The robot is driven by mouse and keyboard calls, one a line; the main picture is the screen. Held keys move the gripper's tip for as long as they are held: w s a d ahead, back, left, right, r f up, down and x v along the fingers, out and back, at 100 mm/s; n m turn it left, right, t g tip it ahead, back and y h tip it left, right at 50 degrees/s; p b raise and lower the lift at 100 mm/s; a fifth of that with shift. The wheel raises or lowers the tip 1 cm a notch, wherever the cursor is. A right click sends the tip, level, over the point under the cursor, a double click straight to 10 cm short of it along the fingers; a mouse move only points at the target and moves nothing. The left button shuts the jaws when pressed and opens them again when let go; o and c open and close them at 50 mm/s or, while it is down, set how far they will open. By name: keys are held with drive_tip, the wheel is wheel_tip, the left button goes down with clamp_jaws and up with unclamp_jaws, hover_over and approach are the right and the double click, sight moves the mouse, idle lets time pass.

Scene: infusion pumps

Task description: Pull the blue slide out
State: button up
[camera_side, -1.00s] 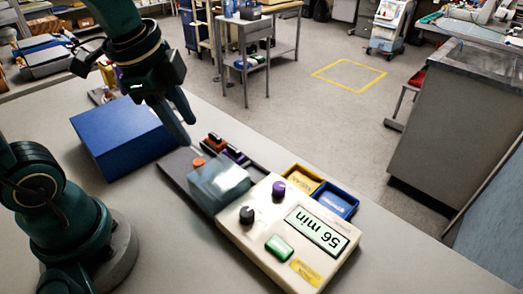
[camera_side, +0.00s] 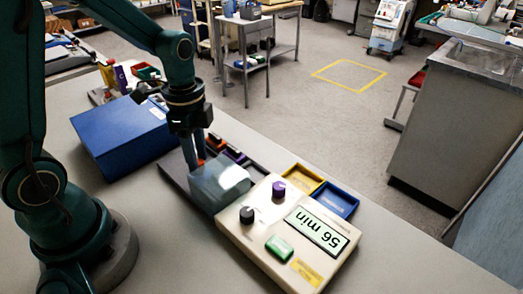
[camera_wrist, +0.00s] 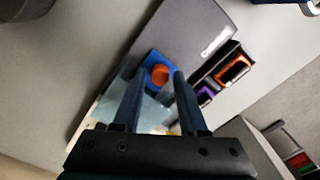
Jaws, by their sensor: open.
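The blue slide (camera_wrist: 151,63) shows in the wrist view as a small blue piece with a round orange knob (camera_wrist: 160,74) on it. It lies on a dark grey plate beside the pump's clear housing (camera_side: 219,183). In the side view the slide is mostly hidden by the fingers and the housing. My gripper (camera_side: 194,164) points down over the plate, just behind the housing. In the wrist view my gripper (camera_wrist: 161,71) is open, with one finger on each side of the orange knob; whether they touch it I cannot tell.
The cream pump (camera_side: 255,235) has a "56 min" display, black and purple knobs and a green button. A yellow tray (camera_side: 299,179) and a blue tray (camera_side: 335,201) stand behind it. A large blue box (camera_side: 120,137) stands at left. The table's front is clear.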

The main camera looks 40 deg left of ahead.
drive_tip(key=shift+f, duration=0.15)
clamp_jaws()
idle(1.4)
